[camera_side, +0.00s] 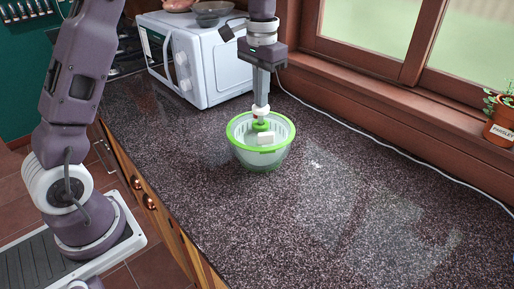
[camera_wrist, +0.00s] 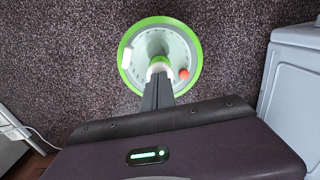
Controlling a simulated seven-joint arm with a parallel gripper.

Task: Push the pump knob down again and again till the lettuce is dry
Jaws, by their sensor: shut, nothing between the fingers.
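The salad spinner (camera_side: 262,160) is a see-through bowl with a bright green rim, standing upright on the dark speckled counter. Its green pump knob (camera_side: 261,126) is at the centre of the lid, with a white block-like part on the lid beside it. My gripper (camera_side: 261,110) points straight down, shut and empty, with its tips right over the knob; I cannot tell whether they touch it. In the wrist view the spinner's green rim (camera_wrist: 193,42) shows, with a red-orange button and a white part on the lid, and the gripper (camera_wrist: 158,72) covers the knob. I cannot make out lettuce inside.
A white microwave (camera_side: 212,65) with bowls on top stands behind, left of the spinner. A potted parsley plant (camera_side: 501,125) sits at the far right. The counter (camera_side: 350,210) right of the spinner is clear.

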